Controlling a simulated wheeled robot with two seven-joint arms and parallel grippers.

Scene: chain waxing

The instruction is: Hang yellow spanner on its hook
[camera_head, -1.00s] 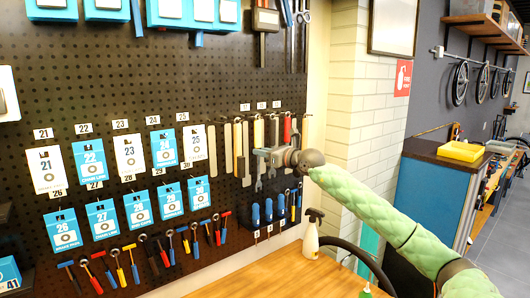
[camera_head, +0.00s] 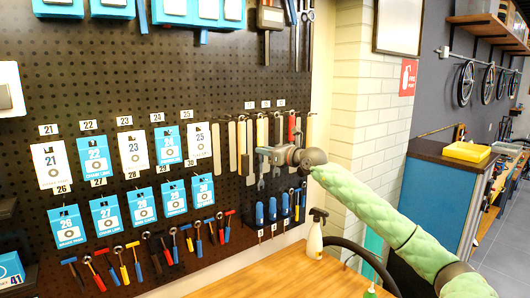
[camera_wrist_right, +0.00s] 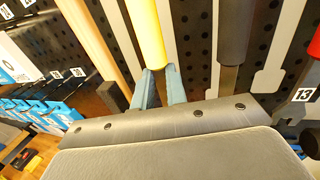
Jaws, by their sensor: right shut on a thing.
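The yellow spanner (camera_head: 260,131) is upright, close against the black pegboard, among the row of hanging spanners. My right gripper (camera_head: 263,151) is shut on it, with the yellow handle rising above the jaws. Its handle also shows in the right wrist view (camera_wrist_right: 147,32), running up from two blue-grey prongs just beyond the dark bar of my gripper. I cannot tell whether the handle's upper end is on its hook; the hook itself is not clearly visible. My left gripper is not in view.
A red-handled tool (camera_head: 291,128) and a dark-handled one (camera_wrist_right: 236,30) hang close to the right. Blue-handled tools (camera_head: 272,209) sit in a rack below. A spray bottle (camera_head: 315,236) stands on the wooden bench (camera_head: 255,270). Labelled packets (camera_head: 133,147) hang at left.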

